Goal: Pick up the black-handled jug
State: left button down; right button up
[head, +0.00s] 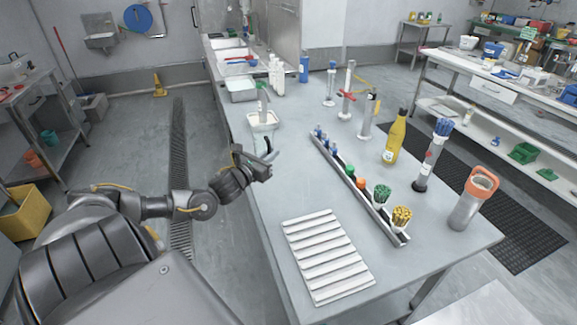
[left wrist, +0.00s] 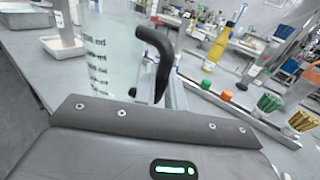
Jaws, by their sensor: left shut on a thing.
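The black-handled jug (left wrist: 112,50) is clear with dark measuring marks. It stands just beyond my left gripper in the left wrist view, with its curved black handle (left wrist: 152,62) on its right side. I cannot tell whether the jug's base touches the table. My right gripper is not in view.
Behind the jug is a white tray (head: 254,127). To its right is a long rack (head: 381,222) of brushes, then a yellow bottle (head: 395,140) and an orange-topped container (head: 466,209). A ribbed white mat (head: 326,256) lies in front. The tabletop between is clear.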

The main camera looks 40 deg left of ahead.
aim_at(266, 144)
pick_arm(q)
jog(key=shift+s+a+r, duration=0.5)
jog(key=shift+s+a, duration=0.2)
jog(key=shift+s, duration=0.15)
jog(key=shift+s+a+r, duration=0.5)
jog(key=shift+s+a, duration=0.15)
jog(key=shift+s, duration=0.15)
jog(key=shift+d, duration=0.1)
